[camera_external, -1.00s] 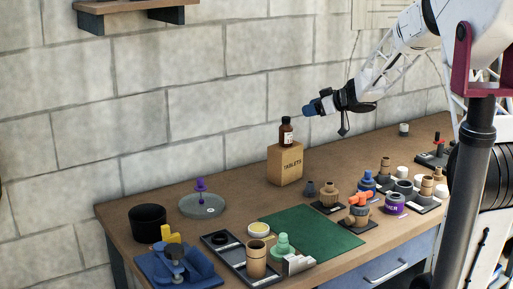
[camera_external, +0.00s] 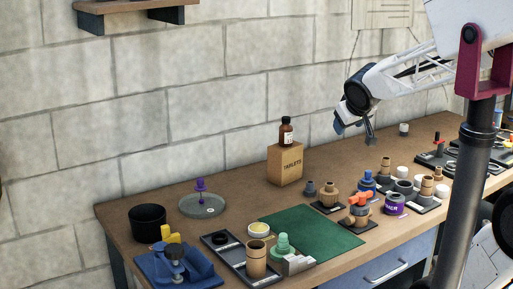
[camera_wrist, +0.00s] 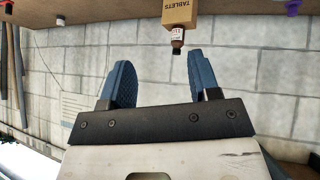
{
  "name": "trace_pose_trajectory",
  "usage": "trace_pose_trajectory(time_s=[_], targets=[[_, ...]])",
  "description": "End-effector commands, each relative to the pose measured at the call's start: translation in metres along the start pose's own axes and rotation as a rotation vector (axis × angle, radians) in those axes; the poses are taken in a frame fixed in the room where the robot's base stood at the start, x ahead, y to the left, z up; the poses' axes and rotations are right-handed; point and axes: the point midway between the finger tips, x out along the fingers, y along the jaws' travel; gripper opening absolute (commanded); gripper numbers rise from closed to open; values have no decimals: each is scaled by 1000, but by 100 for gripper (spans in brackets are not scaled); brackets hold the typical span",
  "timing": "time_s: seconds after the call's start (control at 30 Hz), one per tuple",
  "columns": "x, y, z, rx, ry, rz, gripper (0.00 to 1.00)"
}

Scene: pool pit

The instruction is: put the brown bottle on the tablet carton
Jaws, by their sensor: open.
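The brown bottle (camera_external: 286,132), with a dark cap and white label, stands upright on top of the tablet carton (camera_external: 285,164), a tan box marked TABLETS, near the wall. In the wrist view, the carton (camera_wrist: 180,12) and the bottle (camera_wrist: 177,37) appear upside down near the top centre, beyond the fingertips. My gripper (camera_external: 356,136) is to the right of the bottle and apart from it, above the back of the bench. In the wrist view my gripper (camera_wrist: 160,72) has its two blue fingers spread, with nothing between them.
The wooden bench holds a green mat (camera_external: 311,232), a black cup (camera_external: 148,222), a grey dish (camera_external: 203,207) with a purple-topped stem, a blue vise (camera_external: 178,266) and several small jars and fittings at right. The block wall stands close behind. Bare bench lies around the carton.

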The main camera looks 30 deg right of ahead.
Motion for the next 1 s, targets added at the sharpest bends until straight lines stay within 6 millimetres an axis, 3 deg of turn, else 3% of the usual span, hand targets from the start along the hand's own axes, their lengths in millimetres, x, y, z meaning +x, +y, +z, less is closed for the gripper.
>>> trace_pose_trajectory(time_s=[0.03,0.2,0.4,0.6,1.0], targets=[[-14,-9,23,2,-54,-17,56],[-54,-36,97,-3,-249,-103,56],[-86,-60,154,-26,-398,-207,56],[-96,-68,171,-34,-445,-245,56],[-96,-67,170,-34,-444,-244,56]])
